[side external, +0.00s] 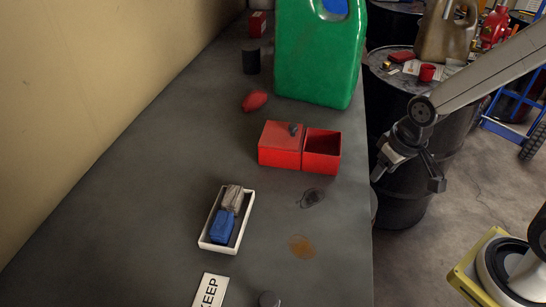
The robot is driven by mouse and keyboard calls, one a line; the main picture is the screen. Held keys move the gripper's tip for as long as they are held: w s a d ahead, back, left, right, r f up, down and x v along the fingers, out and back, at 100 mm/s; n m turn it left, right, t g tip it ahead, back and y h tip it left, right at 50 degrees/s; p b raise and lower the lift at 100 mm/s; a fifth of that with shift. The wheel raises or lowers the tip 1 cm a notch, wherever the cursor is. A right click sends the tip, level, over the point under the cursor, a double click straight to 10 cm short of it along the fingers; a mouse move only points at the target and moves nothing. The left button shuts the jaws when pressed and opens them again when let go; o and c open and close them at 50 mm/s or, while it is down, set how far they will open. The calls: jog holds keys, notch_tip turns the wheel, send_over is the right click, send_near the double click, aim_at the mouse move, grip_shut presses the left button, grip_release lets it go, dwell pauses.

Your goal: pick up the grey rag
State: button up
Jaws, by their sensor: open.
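The grey rag (233,197) lies folded in the far end of a small white tray (246,216) on the dark bench. A blue rag (223,227) lies in the near end of the same tray, against the grey one. My gripper (408,180) is open, its fingers spread, with nothing seen between them. It is off the bench's right edge, well to the right of the tray and apart from the rag.
Red boxes (281,146), one open-topped, stand between the tray and a tall green jug (315,60). A red object (254,100) and a black cylinder (251,62) lie farther back. A KEEP sign (209,292) lies in front. Dark drums (455,115) stand at right.

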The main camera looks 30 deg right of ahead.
jog(key=w+a, duration=0.1)
jog(key=w, duration=0.1)
jog(key=w+a+r+m, duration=0.1)
jog(key=w+a, duration=0.1)
jog(key=w+a+m, duration=0.1)
jog(key=w+a, duration=0.1)
jog(key=shift+w+a+r+g, duration=0.1)
jog(key=shift+w+r+g, duration=0.1)
jog(key=shift+g, duration=0.1)
jog(key=w+a+m, duration=0.2)
jog(key=w+a, duration=0.4)
jog(key=a, duration=0.2)
jog(key=r+m+g, duration=0.1)
jog(key=m+g, duration=0.1)
jog(key=m, duration=0.3)
send_over(232, 195)
jog(key=shift+w+r, duration=0.1)
jog(key=shift+w, duration=0.05)
jog(key=shift+f, duration=1.35)
jog(key=shift+f, duration=0.1)
jog(key=shift+f, duration=2.45)
